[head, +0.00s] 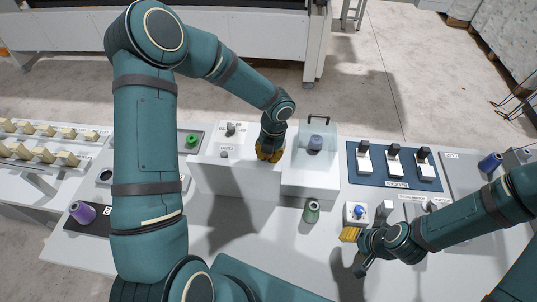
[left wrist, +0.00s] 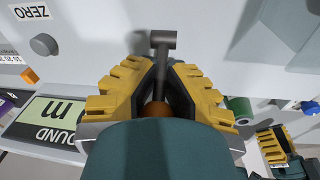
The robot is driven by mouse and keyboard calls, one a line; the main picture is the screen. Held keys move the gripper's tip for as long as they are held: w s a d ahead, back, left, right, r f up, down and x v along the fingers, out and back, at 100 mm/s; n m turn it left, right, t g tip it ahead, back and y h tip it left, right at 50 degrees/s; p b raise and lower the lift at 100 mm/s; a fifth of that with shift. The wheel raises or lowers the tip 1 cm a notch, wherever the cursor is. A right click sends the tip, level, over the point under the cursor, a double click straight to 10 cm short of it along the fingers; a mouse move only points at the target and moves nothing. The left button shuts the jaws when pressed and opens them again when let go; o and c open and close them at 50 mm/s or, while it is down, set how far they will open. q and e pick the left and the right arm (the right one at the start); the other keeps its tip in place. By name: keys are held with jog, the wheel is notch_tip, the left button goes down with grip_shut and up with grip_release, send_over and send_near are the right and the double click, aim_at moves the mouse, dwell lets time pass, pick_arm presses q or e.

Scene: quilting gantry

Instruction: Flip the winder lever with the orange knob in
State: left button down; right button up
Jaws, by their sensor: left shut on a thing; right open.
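The winder lever (left wrist: 163,40) shows in the left wrist view as a grey pivot with a thin rod pointing down the picture to an orange knob (left wrist: 157,110). My left gripper (left wrist: 158,76) has its yellow fingers on both sides of the rod and is shut on the knob, which is partly covered by the fingers and the gripper body. In the head view my left gripper (head: 269,152) is at the white winder housing (head: 235,178); the lever is hidden there. My right gripper (head: 352,236) is open over the right part of the table, beside a small white block with a blue knob (head: 359,210).
Right of the left gripper stands a clear-covered white box (head: 310,178) with a black handle. A green cone (head: 312,211) stands in front of it. A blue board (head: 372,181) holds several dark-topped devices. A ZERO button (left wrist: 43,44) and a display (left wrist: 47,117) are near the lever.

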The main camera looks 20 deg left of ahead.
pick_arm(q)
jog(key=g, duration=0.2)
jog(key=w+g+h, duration=0.1)
jog(key=g, duration=0.2)
jog(key=shift+w+a+r+g+h, duration=0.15)
jog(key=shift+w+a+g+h, duration=0.15)
jog(key=shift+w, duration=0.1)
dwell(0.4)
jog(key=c, duration=1)
grip_release()
jog(key=shift+c, duration=0.2)
jog(key=shift+w+r, duration=0.1)
jog(key=v, duration=1.2)
jog(key=shift+o, duration=0.2)
